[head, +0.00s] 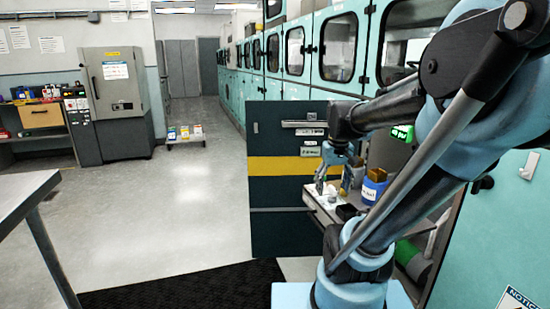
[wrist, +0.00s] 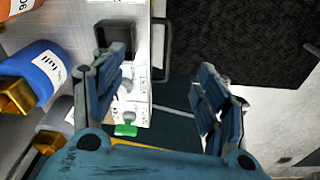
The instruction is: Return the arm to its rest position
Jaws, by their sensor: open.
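My arm spans the right side of the head view, bent, with its end in front of the open cabinet. My gripper (head: 324,180) points down there and also shows in the wrist view (wrist: 162,85). In the head view, the small pale work surface (head: 325,208) beneath my gripper is partly hidden by my arm.
A dark door with a yellow stripe (head: 285,167) stands open just left of my gripper. A metal table (head: 25,190) stands at left. The floor (head: 180,215) between is clear.

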